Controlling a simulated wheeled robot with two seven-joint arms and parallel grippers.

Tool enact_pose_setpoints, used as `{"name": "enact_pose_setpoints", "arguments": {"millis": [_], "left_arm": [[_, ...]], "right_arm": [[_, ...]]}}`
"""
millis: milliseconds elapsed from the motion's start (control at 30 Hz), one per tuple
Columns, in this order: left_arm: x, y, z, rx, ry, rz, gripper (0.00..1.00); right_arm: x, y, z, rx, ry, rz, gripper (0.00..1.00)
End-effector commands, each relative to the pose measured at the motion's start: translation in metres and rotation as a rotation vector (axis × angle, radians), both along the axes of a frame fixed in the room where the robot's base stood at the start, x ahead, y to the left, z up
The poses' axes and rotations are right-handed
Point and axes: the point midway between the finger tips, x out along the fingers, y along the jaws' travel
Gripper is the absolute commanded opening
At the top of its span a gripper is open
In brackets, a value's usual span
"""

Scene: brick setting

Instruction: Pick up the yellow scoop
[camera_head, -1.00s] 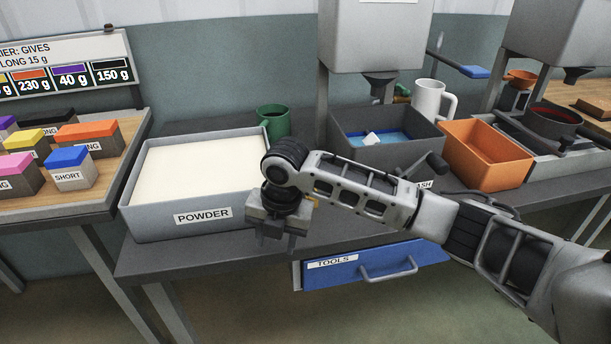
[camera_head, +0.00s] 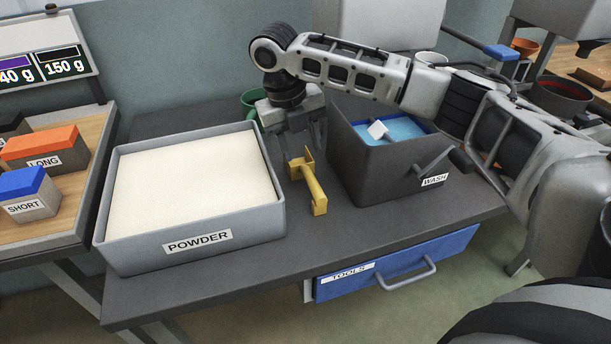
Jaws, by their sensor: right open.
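The yellow scoop (camera_head: 313,188) lies on the dark bench between the powder tray and the wash bin. Its handle points toward the front edge, and its scoop end is at the back. My right gripper (camera_head: 296,150) hangs just above and behind the scoop end, pointing down, with its fingers apart. The fingers partly overlap the scoop end in the picture, so I cannot tell whether they touch it. My left gripper is not in view.
The grey POWDER tray (camera_head: 196,240) full of white powder stands left of the scoop. The dark WASH bin (camera_head: 385,170) with blue liquid stands right of it. A green mug (camera_head: 249,101) is behind my gripper. The blue TOOLS drawer (camera_head: 400,265) is below the bench.

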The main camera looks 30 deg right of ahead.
Motion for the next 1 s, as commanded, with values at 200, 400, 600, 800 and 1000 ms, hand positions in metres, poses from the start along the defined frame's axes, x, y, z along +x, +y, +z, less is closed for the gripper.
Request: {"name": "enact_pose_setpoints", "arguments": {"millis": [200, 400, 600, 800, 1000], "left_arm": [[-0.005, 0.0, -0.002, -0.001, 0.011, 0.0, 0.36], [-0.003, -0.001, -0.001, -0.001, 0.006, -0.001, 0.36], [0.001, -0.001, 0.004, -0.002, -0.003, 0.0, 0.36], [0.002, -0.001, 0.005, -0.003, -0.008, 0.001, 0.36], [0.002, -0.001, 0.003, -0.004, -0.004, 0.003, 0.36]], "right_arm": [[-0.002, -0.008, -0.043, -0.001, 0.001, 0.0, 0.44], [-0.002, -0.011, -0.058, 0.001, -0.001, -0.001, 0.44], [-0.003, -0.019, -0.08, -0.001, 0.002, -0.003, 0.44], [-0.004, -0.024, -0.105, 0.0, 0.0, 0.0, 0.44], [-0.004, -0.025, -0.108, 0.0, -0.003, 0.001, 0.44]]}}
